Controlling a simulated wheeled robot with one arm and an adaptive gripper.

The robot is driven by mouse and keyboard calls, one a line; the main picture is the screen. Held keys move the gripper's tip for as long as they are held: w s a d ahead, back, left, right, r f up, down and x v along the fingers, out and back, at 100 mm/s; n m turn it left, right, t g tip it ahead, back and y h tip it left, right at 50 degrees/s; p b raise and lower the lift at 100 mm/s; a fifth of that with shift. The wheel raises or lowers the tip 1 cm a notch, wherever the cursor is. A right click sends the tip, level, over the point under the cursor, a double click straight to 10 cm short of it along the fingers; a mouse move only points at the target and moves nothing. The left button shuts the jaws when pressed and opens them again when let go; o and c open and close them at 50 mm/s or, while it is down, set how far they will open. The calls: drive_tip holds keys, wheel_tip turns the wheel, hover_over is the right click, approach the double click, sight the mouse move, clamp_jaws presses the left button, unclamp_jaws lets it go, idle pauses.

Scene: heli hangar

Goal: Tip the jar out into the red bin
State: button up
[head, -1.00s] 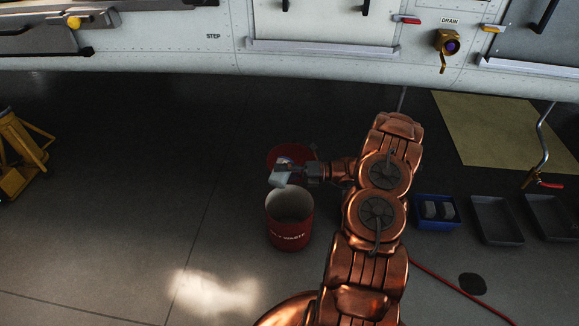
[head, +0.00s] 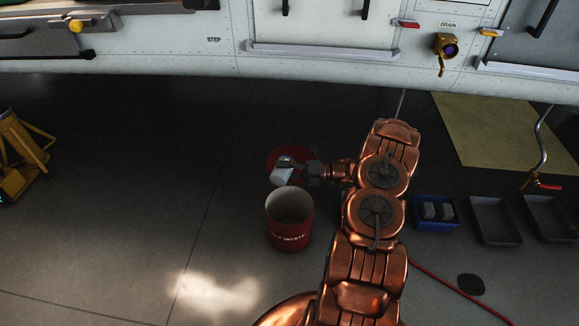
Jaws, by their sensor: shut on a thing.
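The red bin (head: 289,238) stands on the floor in the middle of the head view, with white lettering on its front and a pale inside. I see no contents in the part of its inside that shows. My gripper (head: 296,172) is shut on the small whitish jar (head: 283,177), just beyond and above the bin's far rim. The jar is tilted, its pale end pointing down and left. I cannot make out its mouth or anything falling from it. The fingertips are small and partly merged with the jar.
A second red round container (head: 275,157) sits behind the jar, partly hidden. A blue tray (head: 436,213) with grey blocks and grey trays (head: 495,221) stand to the right. A yellow stand (head: 20,155) is at left. The aircraft side (head: 200,45) spans the back.

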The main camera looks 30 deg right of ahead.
drive_tip(key=shift+w+d+r+m+t+p, duration=0.15)
drive_tip(key=shift+r+m+t+p, duration=0.1)
drive_tip(key=shift+m+p, duration=0.35)
drive_tip(key=shift+d+r+m+t+p, duration=0.1)
drive_tip(key=shift+r+m+t+p, duration=0.15)
drive_tip(key=shift+m+p, duration=0.3)
idle(0.4)
drive_tip(key=shift+y, duration=0.3)
drive_tip(key=shift+w+d+r+m+t, duration=0.2)
drive_tip(key=shift+m+t, duration=0.15)
drive_tip(key=shift+m, duration=0.5)
drive_tip(key=shift+w+d+r+m+t, duration=0.1)
drive_tip(key=shift+d+r+m+t, duration=0.2)
drive_tip(key=shift+m, duration=0.5)
drive_tip(key=shift+s+a+f+n+g, duration=0.15)
drive_tip(key=shift+f+n+g, duration=0.05)
drive_tip(key=shift+n, duration=0.35)
drive_tip(key=shift+s+a+f+n+g, duration=0.1)
drive_tip(key=shift+a+f+n+g, duration=0.1)
drive_tip(key=shift+n, duration=0.35)
drive_tip(key=shift+s+a+f+n+g+b, duration=0.15)
drive_tip(key=shift+f+n+g+b, duration=0.2)
drive_tip(key=shift+n, duration=0.35)
drive_tip(key=shift+a+n, duration=0.1)
drive_tip(key=shift+n, duration=0.3)
drive_tip(key=shift+f+b, duration=0.1)
drive_tip(key=shift+b, duration=0.2)
